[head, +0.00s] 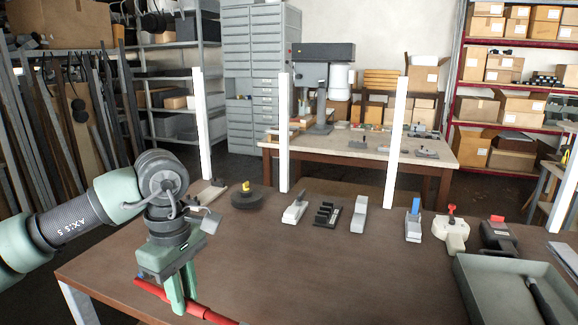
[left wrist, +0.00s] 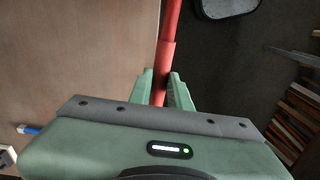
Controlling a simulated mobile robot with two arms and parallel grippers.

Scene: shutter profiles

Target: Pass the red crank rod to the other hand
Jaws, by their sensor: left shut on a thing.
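The red crank rod (head: 207,314) slants from left to lower right in the head view, by the near edge of the brown table. Its lower right end runs to the bottom of the picture. My left gripper (head: 183,295) points down with its green fingers shut on the rod. In the left wrist view the rod (left wrist: 170,45) passes between the fingertips (left wrist: 162,88) and runs out at the top. Part of the rod is hidden by the fingers. My right gripper does not show.
The brown table (head: 310,265) is clear in the middle. Along its back stand a dark round base (head: 247,200), a black rack (head: 327,214) and several small tools. White posts (head: 396,140) rise behind them. A grey-green tray (head: 480,290) sits at the right.

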